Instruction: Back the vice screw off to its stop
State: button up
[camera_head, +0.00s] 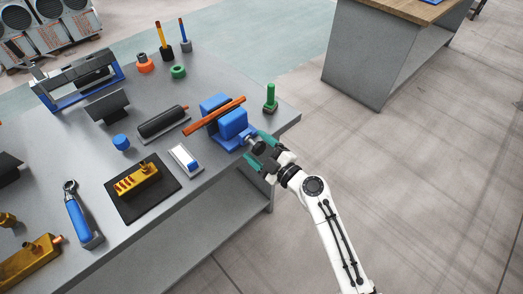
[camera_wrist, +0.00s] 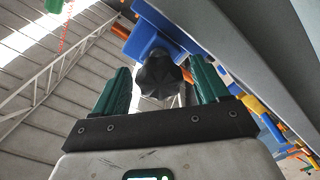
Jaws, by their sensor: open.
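A blue vice (camera_head: 232,124) stands near the right end of the grey bench, with a copper-coloured tube (camera_head: 214,116) lying across it between its jaws. Its dark round screw knob (camera_head: 256,144) faces my arm. My gripper (camera_head: 258,152) is at the knob, with green fingers on either side of it. In the wrist view the dark lobed knob (camera_wrist: 158,76) sits between and just beyond the open fingers (camera_wrist: 160,92), with gaps visible at both sides. The blue vice body (camera_wrist: 150,38) is behind it. Whether a fingertip touches the knob I cannot tell.
A green-handled tool (camera_head: 270,98) stands upright right of the vice, close to my gripper. A white-and-blue block (camera_head: 186,158) and a dark cylinder on a stand (camera_head: 162,122) are to the left. The floor right of the bench (camera_head: 286,116) is clear.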

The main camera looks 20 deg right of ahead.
aim_at(261, 150)
jog(key=shift+b+v, duration=0.8)
jog(key=shift+v, duration=1.2)
jog(key=shift+s+d, duration=0.15)
jog(key=shift+s, duration=0.25)
jog(key=s+a+f+m+g, duration=0.3)
jog(key=s+f+g, duration=0.55)
jog(key=s, duration=0.45)
jog(key=s+d+m+g+h, duration=0.3)
jog(key=s+d+m+g, duration=0.1)
jog(key=s, duration=0.5)
jog(key=s+d+m+g+h, duration=0.2)
jog(key=s+d+m, duration=0.3)
jog(key=s, duration=0.4)
jog(key=shift+s+m+g+h, duration=0.4)
jog(key=shift+m+g, duration=0.3)
jog(key=shift+g, duration=0.15)
jog(key=shift+w, duration=0.1)
